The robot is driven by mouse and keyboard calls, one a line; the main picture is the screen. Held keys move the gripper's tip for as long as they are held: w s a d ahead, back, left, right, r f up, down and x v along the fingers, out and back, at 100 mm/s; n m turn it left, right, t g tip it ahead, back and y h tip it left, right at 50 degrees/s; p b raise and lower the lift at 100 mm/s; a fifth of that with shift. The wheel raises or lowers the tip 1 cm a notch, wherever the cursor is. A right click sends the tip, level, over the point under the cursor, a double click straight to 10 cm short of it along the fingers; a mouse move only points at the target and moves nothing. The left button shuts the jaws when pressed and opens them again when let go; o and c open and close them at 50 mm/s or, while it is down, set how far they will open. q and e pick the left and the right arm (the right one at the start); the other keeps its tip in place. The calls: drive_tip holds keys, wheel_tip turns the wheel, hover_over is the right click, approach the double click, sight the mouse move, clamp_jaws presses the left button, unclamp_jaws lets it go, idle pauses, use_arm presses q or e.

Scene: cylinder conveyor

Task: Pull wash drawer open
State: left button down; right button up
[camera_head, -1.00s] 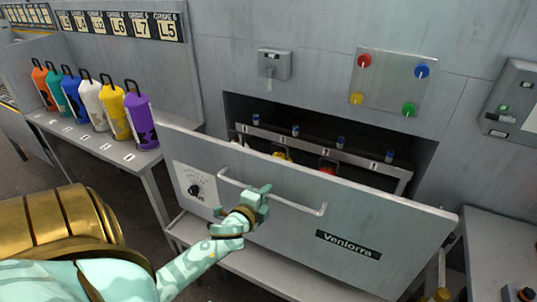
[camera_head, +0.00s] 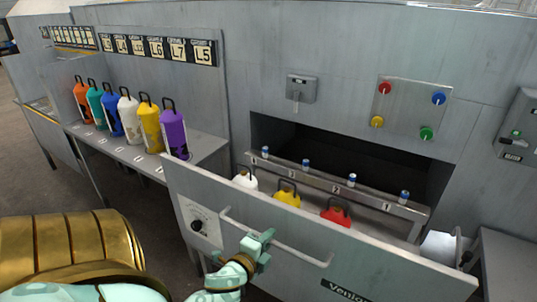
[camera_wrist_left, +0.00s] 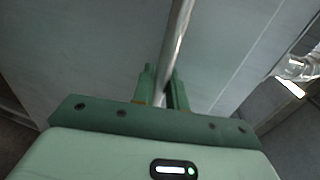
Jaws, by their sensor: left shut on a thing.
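The wash drawer (camera_head: 300,240) stands pulled out from its dark opening, with its grey front panel tilted across the view. A long bar handle (camera_head: 300,253) runs along the panel. My left gripper (camera_head: 262,243) is shut on the handle, left of its middle. In the left wrist view the bar (camera_wrist_left: 177,40) passes between the two green fingers (camera_wrist_left: 161,88). Inside the drawer show a white cylinder (camera_head: 245,180), a yellow cylinder (camera_head: 288,195) and a red cylinder (camera_head: 336,214), in front of a numbered rail (camera_head: 320,184). My right gripper is not in view.
Several coloured cylinders, such as the purple one (camera_head: 174,134), stand on a shelf (camera_head: 205,146) at left. Above the drawer are a switch box (camera_head: 302,88) and a panel with coloured knobs (camera_head: 408,108). A grey table (camera_head: 510,262) is at right.

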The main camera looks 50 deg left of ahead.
use_arm(q)
drive_tip(key=c, duration=1.5)
unclamp_jaws()
drive_tip(key=shift+o, duration=0.2)
drive_tip(key=v, duration=1.6)
drive_tip(key=shift+b, duration=0.35)
drive_tip(key=shift+s+f, duration=0.1)
drive_tip(key=shift+s, duration=0.05)
